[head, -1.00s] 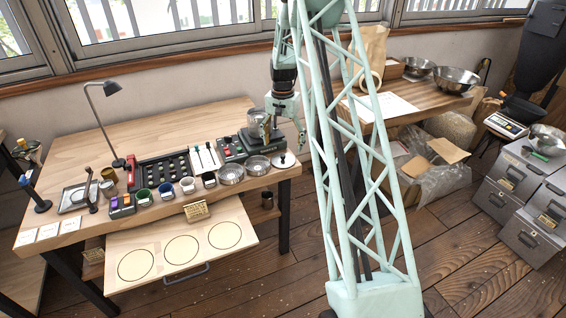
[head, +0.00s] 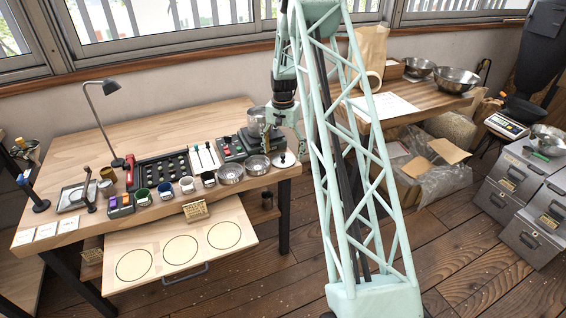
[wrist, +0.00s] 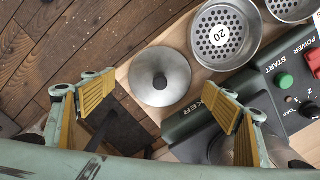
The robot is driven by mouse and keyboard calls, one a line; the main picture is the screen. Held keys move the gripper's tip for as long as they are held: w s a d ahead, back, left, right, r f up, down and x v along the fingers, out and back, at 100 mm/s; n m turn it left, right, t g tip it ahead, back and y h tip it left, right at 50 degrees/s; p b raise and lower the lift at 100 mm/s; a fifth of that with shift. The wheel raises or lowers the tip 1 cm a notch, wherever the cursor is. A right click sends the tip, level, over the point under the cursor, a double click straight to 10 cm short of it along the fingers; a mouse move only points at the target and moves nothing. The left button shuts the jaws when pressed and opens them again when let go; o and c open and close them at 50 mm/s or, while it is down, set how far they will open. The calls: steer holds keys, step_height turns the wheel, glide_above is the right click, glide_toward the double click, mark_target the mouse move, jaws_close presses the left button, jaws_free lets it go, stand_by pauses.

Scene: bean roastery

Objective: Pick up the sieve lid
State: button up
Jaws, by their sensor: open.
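The sieve lid (head: 284,159) is a round silver disc with a dark knob at its centre. It lies flat at the right front corner of the workbench. In the wrist view the lid (wrist: 172,91) shows whole, just beyond and between my two fingers. My gripper (wrist: 160,103) is open and empty, with its yellow ribbed pads spread to either side of the lid. In the head view my gripper (head: 283,134) hangs above the lid, apart from it.
Perforated metal sieves (wrist: 222,36) sit beside the lid, one marked 20. A dark sieve shaker (head: 231,148) with START and POWER controls stands close by, a clear obstacle near one finger. The bench edge and wooden floor (wrist: 60,45) lie just past the lid.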

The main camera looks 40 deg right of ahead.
steer(key=shift+f, duration=0.7)
steer(key=c, duration=2.8)
